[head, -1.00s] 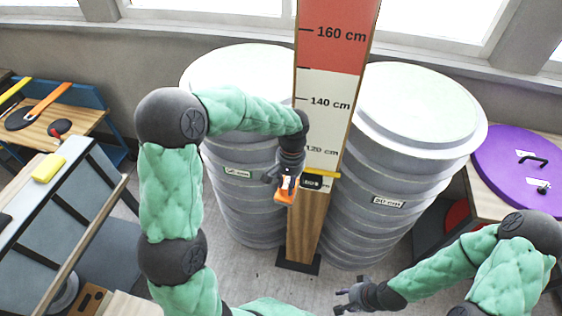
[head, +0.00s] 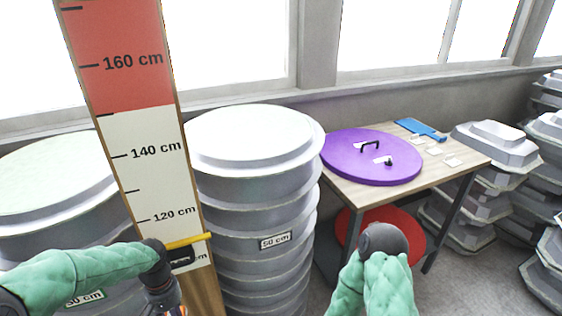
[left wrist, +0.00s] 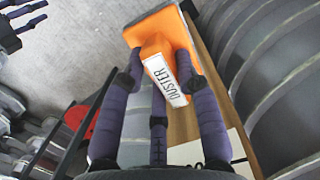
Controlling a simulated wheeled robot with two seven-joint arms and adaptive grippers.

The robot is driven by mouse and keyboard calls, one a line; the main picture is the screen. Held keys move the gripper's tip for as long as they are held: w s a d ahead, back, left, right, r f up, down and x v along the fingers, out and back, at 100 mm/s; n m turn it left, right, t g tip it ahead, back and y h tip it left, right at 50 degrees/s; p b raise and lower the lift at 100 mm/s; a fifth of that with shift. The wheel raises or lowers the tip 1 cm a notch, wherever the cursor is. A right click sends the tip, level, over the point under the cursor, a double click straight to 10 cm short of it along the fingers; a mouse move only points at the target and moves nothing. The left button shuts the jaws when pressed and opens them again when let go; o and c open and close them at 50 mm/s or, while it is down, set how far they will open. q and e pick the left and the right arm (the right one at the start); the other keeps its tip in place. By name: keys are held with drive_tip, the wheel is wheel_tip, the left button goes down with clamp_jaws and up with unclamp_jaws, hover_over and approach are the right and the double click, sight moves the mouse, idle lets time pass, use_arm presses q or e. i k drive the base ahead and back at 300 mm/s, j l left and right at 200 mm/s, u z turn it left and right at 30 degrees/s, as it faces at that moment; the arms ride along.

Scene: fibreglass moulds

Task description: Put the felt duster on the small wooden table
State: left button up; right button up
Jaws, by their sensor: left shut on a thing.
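My left gripper (left wrist: 165,62) is shut on the orange felt duster (left wrist: 155,20), whose white label reads DUSTER in the left wrist view. It holds the duster in front of the measuring post. In the head view the left gripper (head: 165,300) is cut by the bottom edge. A small table with a light wooden top (head: 450,170) stands at the right, well away from the duster. My right gripper (left wrist: 35,22) shows at the top left of the left wrist view, fingers spread and empty; in the head view it is hidden.
A purple disc (head: 350,165) with a handle, a blue tool (head: 420,129) and small pale cards lie on the tabletop. A red disc (head: 405,222) is beneath it. The tall measuring post (head: 140,150) and grey mould stacks (head: 250,190) stand left; more moulds (head: 490,160) stand right.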

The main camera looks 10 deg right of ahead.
sight(466, 153)
drive_tip(key=l, duration=0.45)
drive_tip(key=i+l+z, duration=0.1)
drive_tip(key=l, duration=0.35)
drive_tip(key=i+l, duration=0.1)
drive_tip(key=l, duration=0.35)
drive_tip(key=i+l+z, duration=0.15)
drive_tip(key=l, duration=0.75)
drive_tip(key=i+l+z, duration=0.1)
drive_tip(key=l, duration=0.35)
drive_tip(key=i+l, duration=0.2)
drive_tip(key=l, duration=0.25)
drive_tip(key=i+l+z, duration=0.1)
drive_tip(key=l, duration=0.3)
